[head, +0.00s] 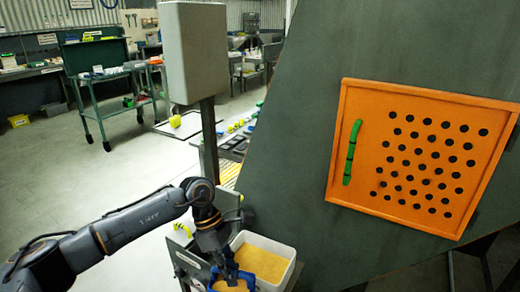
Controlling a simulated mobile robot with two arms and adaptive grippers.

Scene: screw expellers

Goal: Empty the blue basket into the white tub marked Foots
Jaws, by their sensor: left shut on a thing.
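The blue basket (247,278) is at the bottom edge of the head view, partly cut off, with yellow-orange material inside it. My left gripper (229,268) reaches down from the left and is shut on the basket's rim. A white tub (291,268) stands just behind and to the right of the basket, with similar yellow-orange material in it. No marking on the tub is readable here. The basket overlaps the tub's near left part in the picture; I cannot tell whether they touch. My right gripper is not in view.
A large dark green machine housing with an orange perforated panel (430,150) and green handle fills the right side. A grey box (195,50) on a post stands behind my left arm. A green wheeled cart (108,80) is farther back. Open floor lies left.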

